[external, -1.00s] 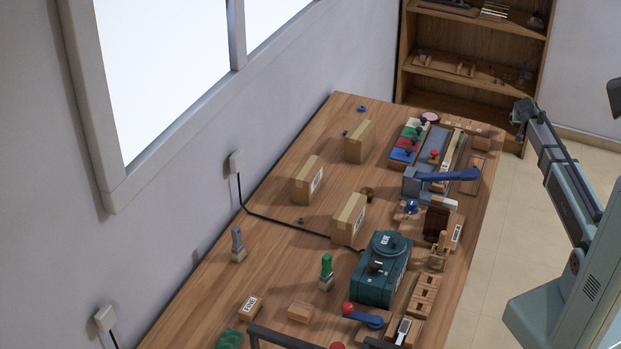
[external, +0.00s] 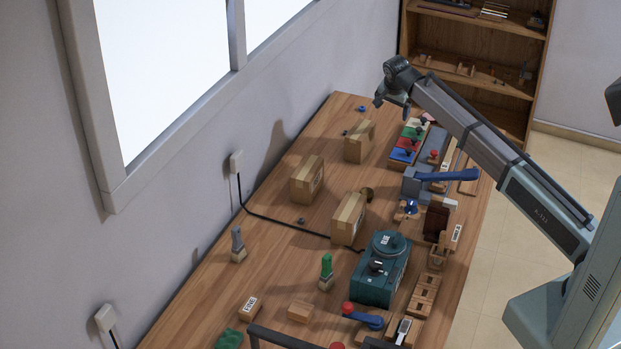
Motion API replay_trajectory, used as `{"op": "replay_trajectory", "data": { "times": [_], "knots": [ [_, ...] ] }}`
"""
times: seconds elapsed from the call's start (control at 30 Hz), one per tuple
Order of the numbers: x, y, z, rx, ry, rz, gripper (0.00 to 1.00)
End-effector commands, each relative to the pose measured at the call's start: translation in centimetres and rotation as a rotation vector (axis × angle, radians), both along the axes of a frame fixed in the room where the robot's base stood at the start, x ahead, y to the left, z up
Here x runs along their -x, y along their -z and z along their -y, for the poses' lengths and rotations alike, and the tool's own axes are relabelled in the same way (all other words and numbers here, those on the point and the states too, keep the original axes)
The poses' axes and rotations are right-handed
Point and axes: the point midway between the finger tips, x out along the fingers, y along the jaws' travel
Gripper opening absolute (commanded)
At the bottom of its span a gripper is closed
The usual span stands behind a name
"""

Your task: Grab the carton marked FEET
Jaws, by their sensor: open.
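Three brown cardboard cartons stand upright on the wooden table: a far carton (external: 359,142), a middle carton (external: 307,180) and a near carton (external: 348,220). The far carton's label cannot be made out. My gripper (external: 392,108) is open and empty, in the air over the far part of the table, above and to the right of the far carton. It appears apart from all three.
A teal machine (external: 381,270) stands right of the near carton. A blue lever (external: 447,175), coloured blocks (external: 409,140) and wooden pieces line the table's right side.

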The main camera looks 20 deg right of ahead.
Motion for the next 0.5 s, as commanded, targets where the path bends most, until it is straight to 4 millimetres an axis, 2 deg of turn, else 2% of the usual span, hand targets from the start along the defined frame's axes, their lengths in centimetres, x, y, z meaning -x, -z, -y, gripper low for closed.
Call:
{"op": "replay_trajectory", "data": {
  "times": [0.03,0.17,0.3,0.4,0.5],
  "knots": [
    [0.0,-0.2,-3.8,-0.022,-0.020,-0.026,0.96],
    [1.7,-0.5,-12.0,-0.069,-0.060,-0.101,0.96],
    [4.3,-0.9,-20.6,-0.108,-0.103,-0.186,0.96],
    [6.4,-1.3,-25.7,-0.127,-0.132,-0.241,0.96],
    [8.3,-1.7,-29.7,-0.139,-0.154,-0.288,0.96]
  ]
}}
